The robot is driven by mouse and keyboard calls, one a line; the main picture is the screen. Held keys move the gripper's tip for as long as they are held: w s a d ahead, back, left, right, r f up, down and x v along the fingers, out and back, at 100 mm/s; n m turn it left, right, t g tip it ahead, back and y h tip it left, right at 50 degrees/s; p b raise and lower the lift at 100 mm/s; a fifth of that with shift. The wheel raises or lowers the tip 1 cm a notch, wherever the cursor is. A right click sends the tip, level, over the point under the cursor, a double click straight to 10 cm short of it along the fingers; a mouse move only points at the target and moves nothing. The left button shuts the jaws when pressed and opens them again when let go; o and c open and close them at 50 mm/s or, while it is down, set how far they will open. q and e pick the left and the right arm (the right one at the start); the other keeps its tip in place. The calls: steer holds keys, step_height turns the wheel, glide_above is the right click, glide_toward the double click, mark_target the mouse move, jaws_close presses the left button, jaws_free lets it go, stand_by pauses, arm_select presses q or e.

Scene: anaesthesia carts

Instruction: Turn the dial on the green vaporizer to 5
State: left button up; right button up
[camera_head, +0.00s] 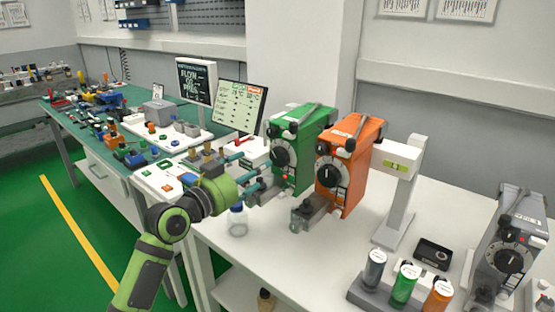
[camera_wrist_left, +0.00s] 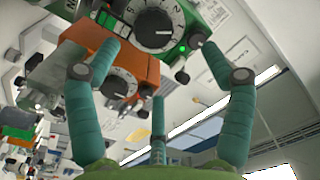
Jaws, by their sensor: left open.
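The green vaporizer (camera_head: 312,150) stands upright on the white table, left of an orange vaporizer (camera_head: 352,170). Its black round dial (camera_head: 281,157) faces my left arm. In the left wrist view the dial (camera_wrist_left: 154,26) is at the top centre, with pale numbers around it; I cannot read its setting surely. A green light (camera_wrist_left: 183,46) glows beside it. My left gripper (camera_head: 262,172) is in front of the green vaporizer, its teal fingers spread and empty. In the left wrist view the gripper (camera_wrist_left: 157,60) frames the space below the dial. The right gripper is not shown.
The orange vaporizer's dial (camera_wrist_left: 118,83) shows near the left finger. A clear bottle (camera_head: 237,220) stands below my left gripper. A grey vaporizer (camera_head: 508,250) and a rack of coloured bottles (camera_head: 402,286) are at right. Two screens (camera_head: 240,106) stand behind.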

mark_target(277, 159)
arm_select(q)
steer(key=x, duration=0.2)
steer(key=p+x, duration=0.1)
steer(key=x, duration=0.3)
steer(key=shift+d+f, duration=0.15)
steer(key=shift+f, duration=0.1)
steer(key=shift+w+d+f, duration=0.1)
steer(key=shift+w+d, duration=0.15)
steer(key=shift+w+d+p, duration=0.1)
steer(key=shift+p, duration=0.2)
steer(key=c, duration=1.2)
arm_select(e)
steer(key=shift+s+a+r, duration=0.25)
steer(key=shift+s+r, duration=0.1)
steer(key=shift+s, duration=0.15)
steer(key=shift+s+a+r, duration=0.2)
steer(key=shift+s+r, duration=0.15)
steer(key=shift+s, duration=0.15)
